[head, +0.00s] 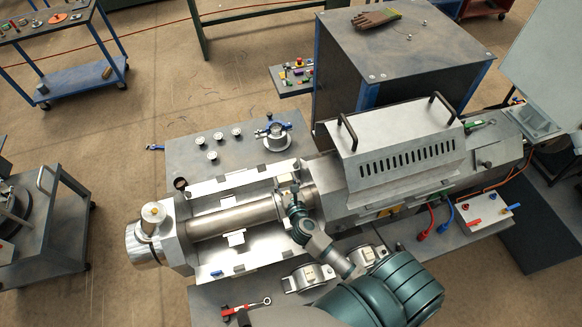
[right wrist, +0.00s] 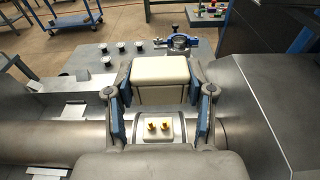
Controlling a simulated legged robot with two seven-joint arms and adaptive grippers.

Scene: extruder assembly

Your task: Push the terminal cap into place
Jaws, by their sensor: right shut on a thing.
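The cream, box-shaped terminal cap (right wrist: 160,75) is held between the blue pads of my right gripper (right wrist: 160,100) in the right wrist view. My right gripper (head: 287,193) is over the right part of the steel barrel (head: 232,217) in the head view. A terminal block (right wrist: 157,130) with two bare brass studs sits on the band around the barrel, between the gripper's fingers. The cap is apart from the studs in the picture; its exact height over them is hard to tell. My left gripper is not in view.
The machine's vented metal cover (head: 395,145) with black handles stands right of the gripper. Two heater bands (head: 303,278) (head: 368,255) lie in front. Several pale knobs (head: 213,155) and a blue-handled clamp (head: 273,132) are on the rear plate. A red-handled tool (head: 245,307) lies at the front.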

